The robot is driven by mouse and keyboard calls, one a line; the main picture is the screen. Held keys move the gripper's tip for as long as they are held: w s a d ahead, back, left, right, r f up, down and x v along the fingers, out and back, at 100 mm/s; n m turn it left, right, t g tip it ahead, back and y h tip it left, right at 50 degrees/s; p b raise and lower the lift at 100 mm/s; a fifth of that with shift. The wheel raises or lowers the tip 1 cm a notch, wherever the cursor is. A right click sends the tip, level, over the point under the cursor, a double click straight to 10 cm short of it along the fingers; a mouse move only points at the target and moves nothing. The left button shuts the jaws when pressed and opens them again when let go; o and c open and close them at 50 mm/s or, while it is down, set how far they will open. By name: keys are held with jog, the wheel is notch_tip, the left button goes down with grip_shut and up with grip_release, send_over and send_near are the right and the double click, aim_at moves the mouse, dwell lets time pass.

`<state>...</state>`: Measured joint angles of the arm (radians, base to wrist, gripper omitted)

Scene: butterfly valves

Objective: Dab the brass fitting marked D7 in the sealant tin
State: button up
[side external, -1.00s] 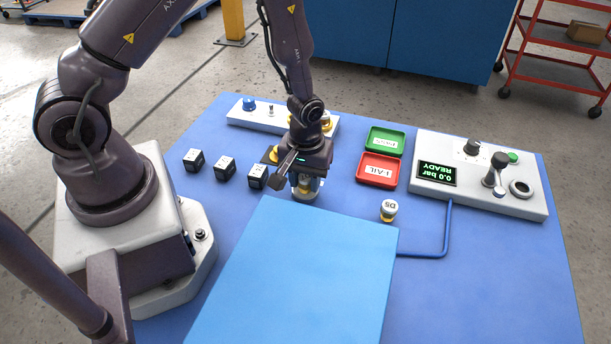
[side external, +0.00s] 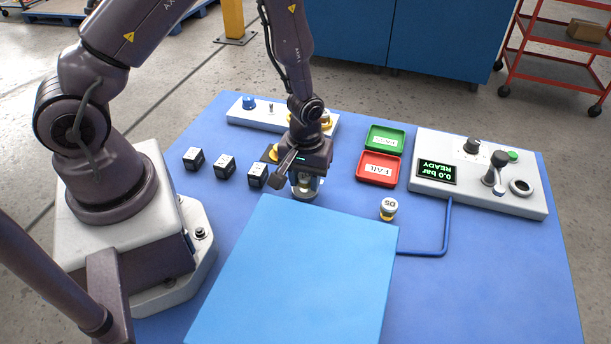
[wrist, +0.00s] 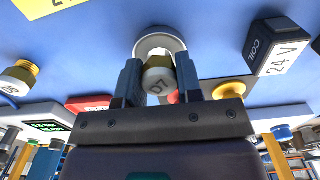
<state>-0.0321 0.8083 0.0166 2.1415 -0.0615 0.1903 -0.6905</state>
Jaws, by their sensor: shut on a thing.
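The brass fitting marked D7 (wrist: 158,82) has a pale lower end with the mark on it and a brass band. My gripper (wrist: 158,84) is shut on it, one finger on each side. In the side view my gripper (side external: 306,184) points down just behind the light blue panel. A round grey-white tin (wrist: 157,42) shows around the fitting's far end in the wrist view; its rim also shows below my gripper in the side view (side external: 306,195). The fitting is over or in the tin's mouth; I cannot tell whether it touches the sealant.
A second fitting marked D5 (side external: 388,208) stands to the right. Black coil cubes (side external: 224,167) lie to the left. Red (side external: 378,169) and green (side external: 385,139) trays and a test console (side external: 480,175) stand right. The large light blue panel (side external: 295,275) fills the front.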

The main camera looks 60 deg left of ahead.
aim_at(305, 175)
jog(key=shift+r, duration=3.5)
